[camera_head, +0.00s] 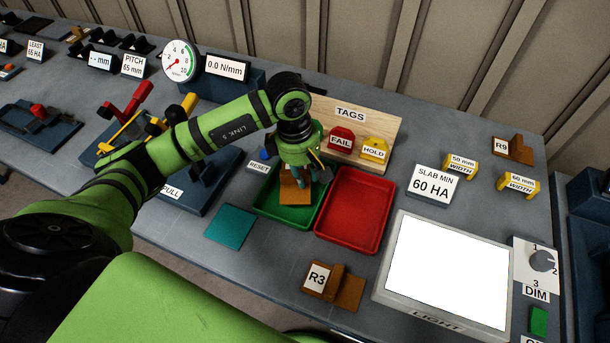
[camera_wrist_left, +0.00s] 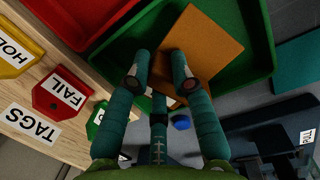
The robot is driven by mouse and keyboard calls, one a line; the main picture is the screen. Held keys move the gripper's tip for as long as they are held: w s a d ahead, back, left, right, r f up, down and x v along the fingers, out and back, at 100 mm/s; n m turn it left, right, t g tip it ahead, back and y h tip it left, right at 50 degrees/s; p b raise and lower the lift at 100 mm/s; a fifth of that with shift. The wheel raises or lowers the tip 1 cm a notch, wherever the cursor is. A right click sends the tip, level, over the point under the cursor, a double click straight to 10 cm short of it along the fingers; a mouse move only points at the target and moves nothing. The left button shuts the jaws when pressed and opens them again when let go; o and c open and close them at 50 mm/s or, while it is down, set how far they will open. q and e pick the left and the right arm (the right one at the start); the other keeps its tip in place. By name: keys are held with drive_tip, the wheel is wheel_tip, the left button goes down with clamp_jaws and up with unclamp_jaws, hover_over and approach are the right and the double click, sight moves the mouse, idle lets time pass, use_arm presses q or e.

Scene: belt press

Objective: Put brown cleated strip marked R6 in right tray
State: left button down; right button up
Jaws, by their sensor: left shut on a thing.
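My left gripper (camera_head: 298,172) is over the green tray (camera_head: 262,204), its fingers pointing down. It is shut on a brown strip (camera_head: 290,192), whose flat orange-brown face shows below the fingers. In the left wrist view, the strip (camera_wrist_left: 208,42) lies across the green tray's interior and the gripper (camera_wrist_left: 162,84) grips its near end. I cannot tell whether the strip touches the tray floor. Its marking cannot be read. The red tray (camera_head: 354,210) stands empty just right of the green one. My right gripper is not in view.
A wooden TAGS board (camera_head: 385,126) with FAIL and HOLD tags stands behind the trays. A brown strip marked R3 (camera_head: 349,291) lies in front, and another marked R9 (camera_head: 517,150) lies at the back right. A lit panel (camera_head: 447,270) is right of the red tray. A teal square (camera_head: 229,227) lies left.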

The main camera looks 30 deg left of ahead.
sight(305, 181)
use_arm(q)
wheel_tip(305, 181, down, 2)
drive_tip(key=shift+f+p, duration=0.15)
drive_tip(key=shift+p, duration=0.25)
drive_tip(key=shift+f, duration=0.25)
drive_tip(key=shift+f+b, duration=0.2)
drive_tip(key=shift+b, duration=0.1)
drive_tip(key=c, duration=1.1)
unclamp_jaws()
drive_tip(key=shift+r, duration=0.1)
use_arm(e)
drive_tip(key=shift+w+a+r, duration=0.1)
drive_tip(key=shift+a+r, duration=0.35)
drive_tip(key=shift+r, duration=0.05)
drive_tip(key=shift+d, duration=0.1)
